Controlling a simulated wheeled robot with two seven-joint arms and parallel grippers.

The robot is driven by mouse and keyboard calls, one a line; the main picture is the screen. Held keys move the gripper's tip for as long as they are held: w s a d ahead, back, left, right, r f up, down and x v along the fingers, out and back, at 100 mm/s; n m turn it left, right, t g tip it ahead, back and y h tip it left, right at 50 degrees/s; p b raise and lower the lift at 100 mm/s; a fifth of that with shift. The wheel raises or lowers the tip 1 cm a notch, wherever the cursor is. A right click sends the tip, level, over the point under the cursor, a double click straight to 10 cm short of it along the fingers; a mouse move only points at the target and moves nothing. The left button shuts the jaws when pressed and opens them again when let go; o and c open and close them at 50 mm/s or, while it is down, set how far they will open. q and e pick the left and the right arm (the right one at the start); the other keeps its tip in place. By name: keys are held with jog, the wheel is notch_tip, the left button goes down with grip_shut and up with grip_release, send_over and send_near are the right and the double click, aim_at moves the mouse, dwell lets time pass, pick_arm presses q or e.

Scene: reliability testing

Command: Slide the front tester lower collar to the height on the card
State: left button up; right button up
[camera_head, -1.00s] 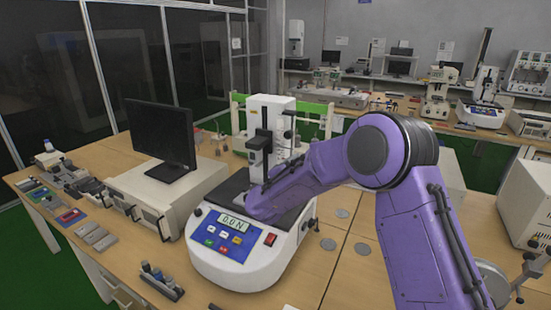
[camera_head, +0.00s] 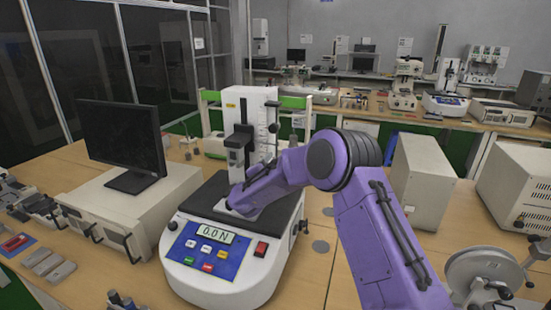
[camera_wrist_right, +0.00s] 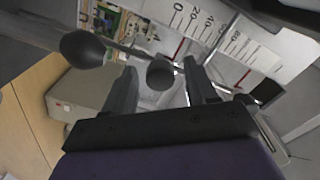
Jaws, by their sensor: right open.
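The front tester (camera_head: 225,255) is a white machine with a blue panel, a display reading 0.0 N and an upright white column (camera_head: 262,95). A scale runs along the column's right side; two dark knobs, an upper (camera_head: 272,103) and a lower (camera_head: 273,128), stand out near it. In the right wrist view the scale (camera_wrist_right: 215,35) has red marks. There a dark round knob (camera_wrist_right: 160,75) lies between the parted fingers of my right gripper (camera_wrist_right: 160,70), which is open; contact cannot be told. In the head view its fingers are hidden. I cannot identify the card.
A monitor (camera_head: 122,145) on a beige box stands left of the tester. Beige cabinets (camera_head: 425,180) stand to the right. A black-and-grey wheel device (camera_head: 485,275) is at the lower right. A second bench with instruments runs along the back.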

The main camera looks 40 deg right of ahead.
jog(key=x, duration=0.3)
jog(key=shift+w+d+p, duration=0.15)
jog(key=shift+p, duration=0.2)
pick_arm(q)
jog(key=shift+r, duration=0.6)
pick_arm(e)
grip_shut()
jog(key=shift+r+b, duration=0.1)
jog(key=shift+b, duration=0.3)
pick_arm(q)
jog(key=shift+f, duration=0.2)
pick_arm(e)
grip_release()
